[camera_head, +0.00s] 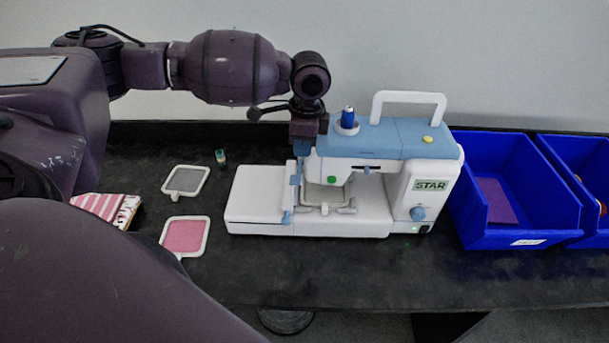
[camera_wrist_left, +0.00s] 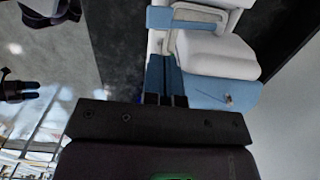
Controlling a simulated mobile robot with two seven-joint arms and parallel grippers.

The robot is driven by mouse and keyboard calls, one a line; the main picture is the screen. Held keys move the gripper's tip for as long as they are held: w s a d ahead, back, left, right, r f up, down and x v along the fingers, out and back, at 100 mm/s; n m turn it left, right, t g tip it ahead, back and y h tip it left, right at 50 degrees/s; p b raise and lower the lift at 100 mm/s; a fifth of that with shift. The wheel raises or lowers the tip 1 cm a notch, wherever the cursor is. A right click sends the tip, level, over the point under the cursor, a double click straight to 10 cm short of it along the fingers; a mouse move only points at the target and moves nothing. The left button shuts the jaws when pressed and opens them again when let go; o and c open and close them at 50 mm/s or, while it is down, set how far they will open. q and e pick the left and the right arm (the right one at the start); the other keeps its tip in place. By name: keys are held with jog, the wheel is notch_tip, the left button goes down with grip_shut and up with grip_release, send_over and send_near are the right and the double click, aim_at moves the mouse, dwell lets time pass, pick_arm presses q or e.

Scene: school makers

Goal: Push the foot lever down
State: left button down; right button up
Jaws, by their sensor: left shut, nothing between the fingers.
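The white and blue sewing machine (camera_head: 400,150) stands upright on the dark table. Its presser-foot area and a pale hoop (camera_head: 325,209) lie under the blue-topped head. I cannot make out the foot lever for certain; the machine's head and my gripper may hide it. My left gripper (camera_head: 302,149) is shut and empty, pointing down close beside the left end of the machine's head, partly behind it. In the left wrist view the shut blue fingers (camera_wrist_left: 164,60) lie alongside the machine (camera_wrist_left: 212,55); I cannot tell whether they touch it.
Blue bins (camera_head: 518,240) stand right of the machine. A pink framed patch (camera_head: 184,236), a grey one (camera_head: 186,180), a small spool (camera_head: 220,157) and patterned fabric (camera_head: 105,208) lie to the left. The table front (camera_head: 330,270) is clear. A wall stands behind.

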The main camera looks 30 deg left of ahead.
aim_at(297, 179)
pick_arm(q)
jog(key=shift+s+a+r, duration=0.1)
jog(key=shift+s, duration=0.2)
pick_arm(e)
jog(key=shift+d+r, duration=0.1)
jog(key=shift+r, duration=0.05)
pick_arm(q)
jog(key=shift+w, duration=0.1)
pick_arm(e)
jog(key=shift+w, duration=0.1)
pick_arm(q)
jog(key=shift+s+a+f, duration=0.1)
jog(key=shift+a+f, duration=0.1)
jog(key=shift+f, duration=1.6)
jog(key=shift+s+a+f, duration=0.1)
jog(key=shift+a+f, duration=0.05)
jog(key=shift+f, duration=1.6)
